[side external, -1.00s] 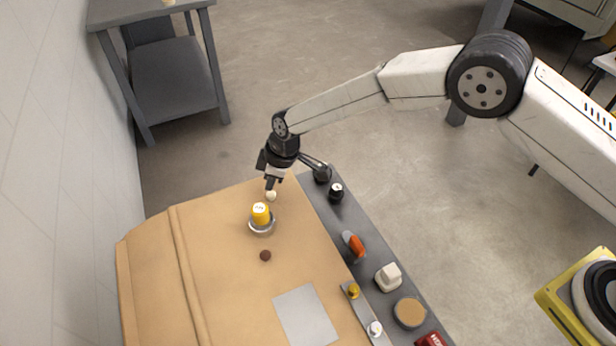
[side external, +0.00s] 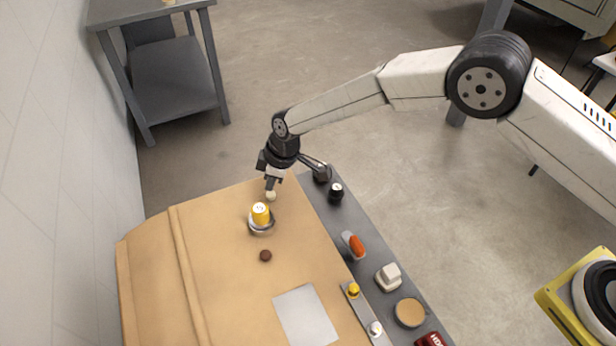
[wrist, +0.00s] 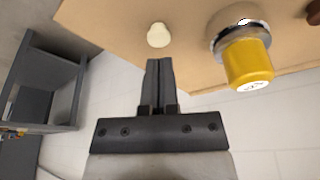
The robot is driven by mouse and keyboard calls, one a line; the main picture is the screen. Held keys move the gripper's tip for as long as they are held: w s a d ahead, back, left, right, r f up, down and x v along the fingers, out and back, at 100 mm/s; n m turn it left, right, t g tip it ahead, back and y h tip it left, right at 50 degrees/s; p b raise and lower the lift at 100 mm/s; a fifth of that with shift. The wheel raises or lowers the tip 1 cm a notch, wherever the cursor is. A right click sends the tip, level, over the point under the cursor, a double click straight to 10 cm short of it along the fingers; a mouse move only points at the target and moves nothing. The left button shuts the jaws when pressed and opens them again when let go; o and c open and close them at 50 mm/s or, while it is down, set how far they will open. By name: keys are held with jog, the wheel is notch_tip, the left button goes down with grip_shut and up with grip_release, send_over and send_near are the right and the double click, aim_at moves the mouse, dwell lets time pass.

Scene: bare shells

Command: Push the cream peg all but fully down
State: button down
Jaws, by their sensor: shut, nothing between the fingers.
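The cream peg (side external: 271,196) shows as a small pale round top at the far end of the tan board (side external: 215,270). In the wrist view the peg (wrist: 158,35) lies just beyond my fingertips. My gripper (side external: 271,186) is shut and empty, pointing down at the peg. In the wrist view the closed fingertips (wrist: 159,62) appear a little short of the peg's top. I cannot tell whether they touch it. In the side view the fingers partly hide the peg, and how far it stands out of the board is unclear.
A yellow cylinder in a metal ring (side external: 261,214) stands close to the peg. A dark brown button (side external: 265,256) and a grey plate (side external: 306,315) are on the board. A grey strip (side external: 352,232) with a black knob, orange switch and white block runs along the right.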

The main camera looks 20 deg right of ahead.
aim_at(273, 194)
jog(key=shift+f, duration=1.5)
dwell(0.6)
jog(key=shift+r, duration=0.15)
jog(key=shift+r, duration=3.4)
